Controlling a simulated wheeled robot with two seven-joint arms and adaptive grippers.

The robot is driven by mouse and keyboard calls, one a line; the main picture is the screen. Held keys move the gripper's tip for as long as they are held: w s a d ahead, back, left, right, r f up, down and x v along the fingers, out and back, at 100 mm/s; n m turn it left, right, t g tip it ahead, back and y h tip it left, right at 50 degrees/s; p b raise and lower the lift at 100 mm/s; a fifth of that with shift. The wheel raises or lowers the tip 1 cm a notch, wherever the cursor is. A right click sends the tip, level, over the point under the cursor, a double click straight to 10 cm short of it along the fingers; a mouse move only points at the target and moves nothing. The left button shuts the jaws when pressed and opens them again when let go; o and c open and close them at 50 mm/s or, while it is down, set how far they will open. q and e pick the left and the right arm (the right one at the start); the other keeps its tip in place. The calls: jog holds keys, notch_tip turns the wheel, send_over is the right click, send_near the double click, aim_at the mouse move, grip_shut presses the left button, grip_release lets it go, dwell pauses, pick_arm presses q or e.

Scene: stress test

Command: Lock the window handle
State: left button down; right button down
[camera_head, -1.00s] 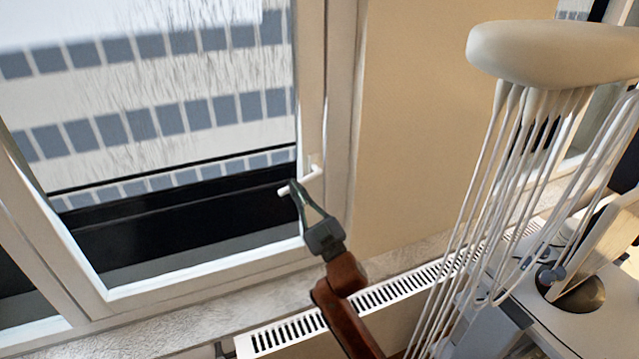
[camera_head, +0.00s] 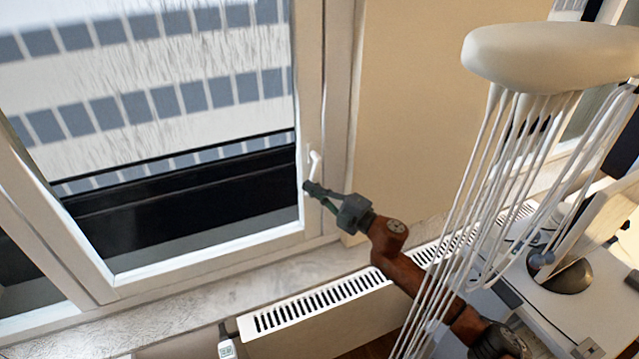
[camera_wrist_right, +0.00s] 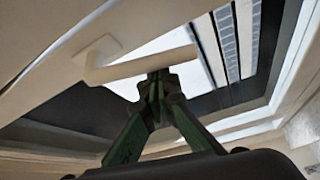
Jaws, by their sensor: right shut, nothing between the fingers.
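The white window handle (camera_head: 314,164) sits on the right-hand frame of the window (camera_head: 311,110). In the head view it points down, close to in line with that frame. My right gripper (camera_head: 308,187) comes in from the lower right, with its fingertips at the handle's lower end. In the right wrist view the handle (camera_wrist_right: 145,66) lies across the picture, and the closed green fingers (camera_wrist_right: 158,76) meet its lower edge. They look to be against it, not around it; exact contact is hard to tell. My left gripper is not in view.
A white slotted radiator (camera_head: 320,305) runs below the sill (camera_head: 200,296). A pale rounded object with many thin white rods (camera_head: 540,52) stands at the right, with my right arm passing behind the rods. The beige wall (camera_head: 430,120) beside the window is bare.

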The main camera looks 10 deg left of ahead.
jog(key=shift+w+d+f+n+g+h+p, duration=0.2)
jog(key=shift+w+d+n+p, duration=0.1)
jog(key=shift+d+n, duration=0.2)
jog(key=shift+w+d+f+n+g+h+p, duration=0.15)
jog(key=shift+w+d+n+g, duration=0.1)
jog(key=shift+d+n, duration=0.25)
jog(key=shift+w, duration=0.1)
jog(key=shift+d, duration=0.1)
